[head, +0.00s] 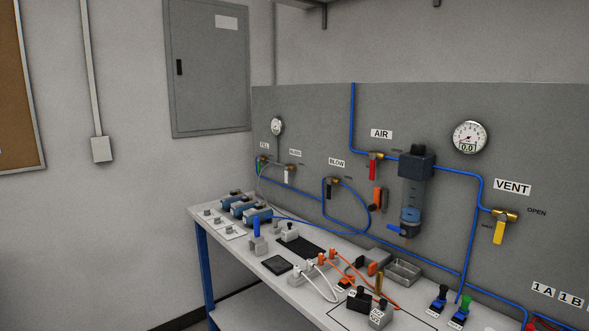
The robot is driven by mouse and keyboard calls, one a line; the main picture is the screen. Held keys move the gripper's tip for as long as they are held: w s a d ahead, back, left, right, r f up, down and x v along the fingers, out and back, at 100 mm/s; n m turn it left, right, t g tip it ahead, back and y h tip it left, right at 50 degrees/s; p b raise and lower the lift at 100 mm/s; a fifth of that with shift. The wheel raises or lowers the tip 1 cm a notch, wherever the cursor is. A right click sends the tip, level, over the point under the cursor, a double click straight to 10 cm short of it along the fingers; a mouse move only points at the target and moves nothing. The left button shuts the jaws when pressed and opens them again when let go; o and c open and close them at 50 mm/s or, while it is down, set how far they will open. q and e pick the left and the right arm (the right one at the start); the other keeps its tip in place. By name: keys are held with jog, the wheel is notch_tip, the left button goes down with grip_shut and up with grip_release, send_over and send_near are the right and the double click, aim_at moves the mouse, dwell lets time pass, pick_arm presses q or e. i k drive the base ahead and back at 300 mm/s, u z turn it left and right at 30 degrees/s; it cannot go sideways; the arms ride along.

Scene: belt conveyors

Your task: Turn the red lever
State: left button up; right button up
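The red lever (372,169) hangs straight down from a brass valve (376,155) on the blue air line. It sits under the AIR label (381,133) on the grey back panel, left of a dark filter unit (413,185). Nothing touches the lever. Another red part (540,324) shows only partly at the bottom right edge, and I cannot tell what it is. Neither of my grippers is in the head view.
A yellow lever (498,232) hangs below the VENT label (512,187). A white workbench (312,311) along the panel holds blue cylinders (257,215), plugs, cables and a small metal tray (403,271). A grey cabinet (208,70) is on the left wall. The space before the bench is clear.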

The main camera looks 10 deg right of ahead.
aim_at(374, 156)
jog(key=i, duration=1.15)
jog(key=z, duration=0.5)
